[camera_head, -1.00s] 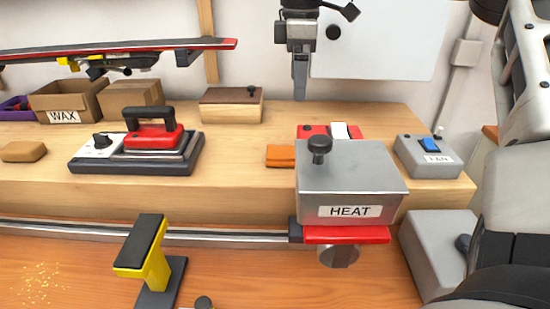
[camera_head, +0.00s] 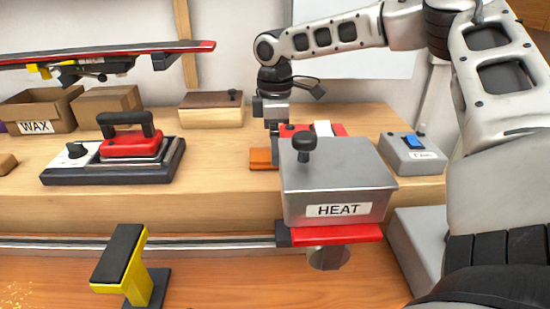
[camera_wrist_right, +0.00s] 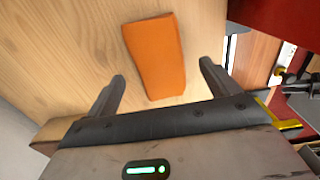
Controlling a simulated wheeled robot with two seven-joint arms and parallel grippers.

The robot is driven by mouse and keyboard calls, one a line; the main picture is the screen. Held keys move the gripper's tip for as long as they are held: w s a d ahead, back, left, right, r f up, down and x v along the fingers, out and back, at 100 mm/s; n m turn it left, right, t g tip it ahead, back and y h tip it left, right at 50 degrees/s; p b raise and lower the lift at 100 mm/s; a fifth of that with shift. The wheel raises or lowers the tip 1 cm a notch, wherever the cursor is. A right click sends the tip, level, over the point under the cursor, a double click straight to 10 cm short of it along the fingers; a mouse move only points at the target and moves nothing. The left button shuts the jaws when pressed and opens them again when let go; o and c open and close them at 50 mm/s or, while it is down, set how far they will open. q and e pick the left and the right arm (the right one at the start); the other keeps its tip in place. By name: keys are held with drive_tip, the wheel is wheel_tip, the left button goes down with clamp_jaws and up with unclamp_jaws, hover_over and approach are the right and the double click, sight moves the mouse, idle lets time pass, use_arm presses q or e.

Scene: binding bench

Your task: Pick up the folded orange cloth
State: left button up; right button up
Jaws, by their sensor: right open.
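The folded orange cloth (camera_head: 262,159) lies flat on the wooden bench, just left of the grey HEAT box, which hides part of it in the head view. In the right wrist view the cloth (camera_wrist_right: 155,56) lies between and a little beyond the fingertips. My right gripper (camera_wrist_right: 160,80) is open and empty, pointing down over the cloth. In the head view the right gripper (camera_head: 273,135) is above and behind the HEAT box, with its fingertips partly hidden. My left gripper is not in view.
The grey HEAT box (camera_head: 338,185) with a black knob stands close to the right of the cloth. A red iron (camera_head: 130,145) on its base, a wooden box (camera_head: 211,110) and a grey switch box (camera_head: 412,155) stand on the bench. Bare bench lies left of the cloth.

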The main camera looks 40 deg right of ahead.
drive_tip(key=shift+f, duration=1.35)
drive_tip(key=c, duration=1.1)
drive_tip(key=shift+o, duration=0.2)
drive_tip(key=shift+r, duration=0.5)
wheel_tip(320, 180, up, 2)
drive_tip(key=shift+r, duration=0.25)
drive_tip(key=a+r, duration=0.4)
drive_tip(key=r, duration=0.1)
drive_tip(key=shift+s+a+r, duration=0.15)
drive_tip(key=shift+a, duration=0.2)
drive_tip(key=a+r, duration=0.4)
drive_tip(key=a, duration=0.5)
drive_tip(key=shift+s+a+r, duration=0.15)
drive_tip(key=shift+s, duration=0.3)
